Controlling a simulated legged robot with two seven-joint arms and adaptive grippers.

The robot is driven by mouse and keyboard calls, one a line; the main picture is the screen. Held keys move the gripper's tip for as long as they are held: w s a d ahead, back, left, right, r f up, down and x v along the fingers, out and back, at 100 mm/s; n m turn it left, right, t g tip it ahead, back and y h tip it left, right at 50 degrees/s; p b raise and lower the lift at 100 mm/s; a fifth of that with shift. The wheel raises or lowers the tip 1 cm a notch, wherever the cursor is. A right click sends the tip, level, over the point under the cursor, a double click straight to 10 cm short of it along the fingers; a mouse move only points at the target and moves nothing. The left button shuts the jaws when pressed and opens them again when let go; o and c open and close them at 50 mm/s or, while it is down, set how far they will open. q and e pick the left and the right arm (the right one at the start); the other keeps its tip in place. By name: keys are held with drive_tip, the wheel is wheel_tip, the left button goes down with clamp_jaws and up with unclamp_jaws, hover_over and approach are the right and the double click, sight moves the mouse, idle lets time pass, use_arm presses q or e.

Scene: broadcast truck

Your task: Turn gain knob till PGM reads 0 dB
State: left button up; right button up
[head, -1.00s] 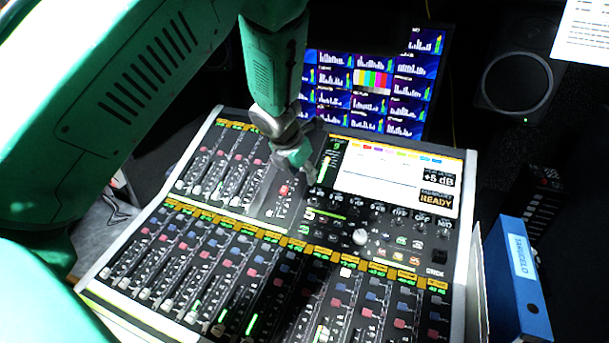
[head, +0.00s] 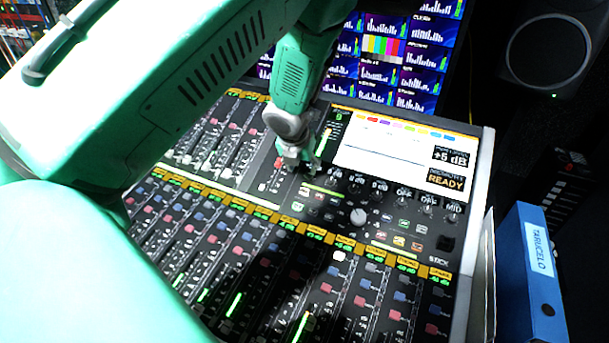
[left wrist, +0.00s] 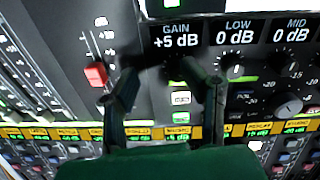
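The mixing console (head: 482,185) fills the middle of the head view. Its screen (head: 385,150) shows a "+5 dB" readout (head: 450,157) with "READY" below it. In the left wrist view the gain label (left wrist: 175,35) also reads "+5 dB". The dark gain knob (left wrist: 174,74) is under that label, partly hard to make out against the panel. My left gripper (head: 299,168) is over the left end of the knob row; in the left wrist view its fingers (left wrist: 160,72) are apart, on either side of the knob's area. I cannot tell whether they touch it. My right gripper is out of view.
LOW (left wrist: 236,70) and MID (left wrist: 294,68) knobs sit close to the right, both labelled 0 dB. A red fader cap (left wrist: 96,75) is close on the left. Monitors (head: 385,50) stand behind the console, and a blue binder (head: 535,280) stands at its right.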

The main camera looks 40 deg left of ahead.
sight(315, 178)
use_arm(q)
drive_tip(key=shift+w+d+f, duration=0.1)
drive_tip(key=shift+d+f, duration=0.05)
drive_tip(key=shift+f, duration=0.3)
drive_tip(key=d, duration=0.3)
drive_tip(key=shift+w+f, duration=0.1)
drive_tip(key=shift+w, duration=0.1)
drive_tip(key=shift+w+d, duration=0.1)
drive_tip(key=shift+a+f, duration=0.25)
drive_tip(key=shift+a, duration=0.85)
drive_tip(key=c, duration=0.8)
drive_tip(key=shift+a, duration=0.2)
clamp_jaws()
drive_tip(key=shift+s, duration=0.25)
drive_tip(key=shift+d, duration=0.2)
drive_tip(key=shift+w+d, duration=0.15)
drive_tip(key=shift+d, duration=0.25)
drive_tip(key=shift+a, duration=0.25)
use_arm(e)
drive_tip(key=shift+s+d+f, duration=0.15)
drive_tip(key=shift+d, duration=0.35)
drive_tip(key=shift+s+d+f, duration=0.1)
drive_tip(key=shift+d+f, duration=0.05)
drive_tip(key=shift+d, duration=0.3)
